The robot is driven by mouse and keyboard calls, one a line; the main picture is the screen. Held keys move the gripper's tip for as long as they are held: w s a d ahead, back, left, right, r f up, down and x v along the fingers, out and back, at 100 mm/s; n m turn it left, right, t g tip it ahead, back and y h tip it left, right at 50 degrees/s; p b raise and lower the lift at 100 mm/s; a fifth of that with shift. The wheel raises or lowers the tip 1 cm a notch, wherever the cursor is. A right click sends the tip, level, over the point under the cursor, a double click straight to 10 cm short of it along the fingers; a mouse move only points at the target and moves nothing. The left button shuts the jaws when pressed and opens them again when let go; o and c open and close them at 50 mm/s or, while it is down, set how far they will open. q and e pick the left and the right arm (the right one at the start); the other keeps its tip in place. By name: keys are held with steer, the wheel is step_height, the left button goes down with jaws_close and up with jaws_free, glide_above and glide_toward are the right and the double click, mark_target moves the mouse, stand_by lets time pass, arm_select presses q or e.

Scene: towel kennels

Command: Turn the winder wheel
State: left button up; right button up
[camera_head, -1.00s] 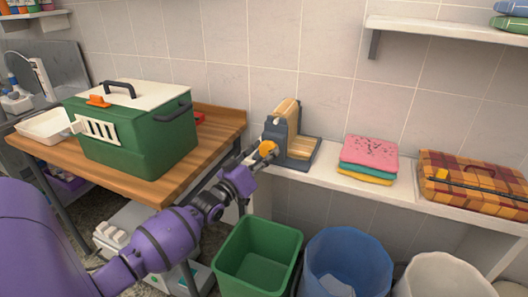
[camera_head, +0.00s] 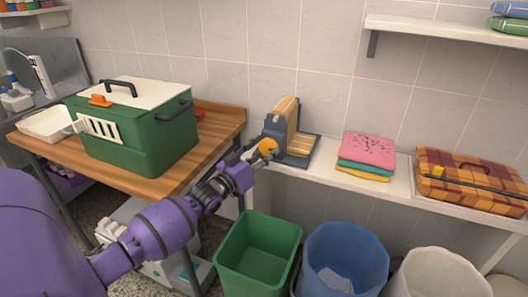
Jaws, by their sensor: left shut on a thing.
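The winder (camera_head: 284,126) stands on the white shelf, a dark grey frame with a tan roll or band of cloth in it. Its orange-yellow wheel part (camera_head: 267,147) is on the near left side. My left gripper (camera_head: 258,152) reaches up from the lower left and is shut at this orange-yellow part. The fingertips and the exact grip are small and partly hidden. My right gripper does not show.
A green carrier (camera_head: 140,138) stands on the wooden table (camera_head: 222,125) at left. Folded towels (camera_head: 367,155) and a plaid case (camera_head: 470,180) lie along the shelf (camera_head: 402,188). Green (camera_head: 257,250), blue (camera_head: 345,255) and white bins (camera_head: 442,275) stand below.

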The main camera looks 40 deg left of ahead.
arm_select(q)
steer(key=o, duration=1.1)
steer(key=shift+d, duration=0.2)
steer(key=shift+s+a, duration=0.1)
steer(key=s+f, duration=0.1)
steer(key=s, duration=1)
steer(key=shift+s+a+f, duration=0.15)
steer(key=shift+s+a, duration=0.2)
steer(key=shift+a, duration=0.05)
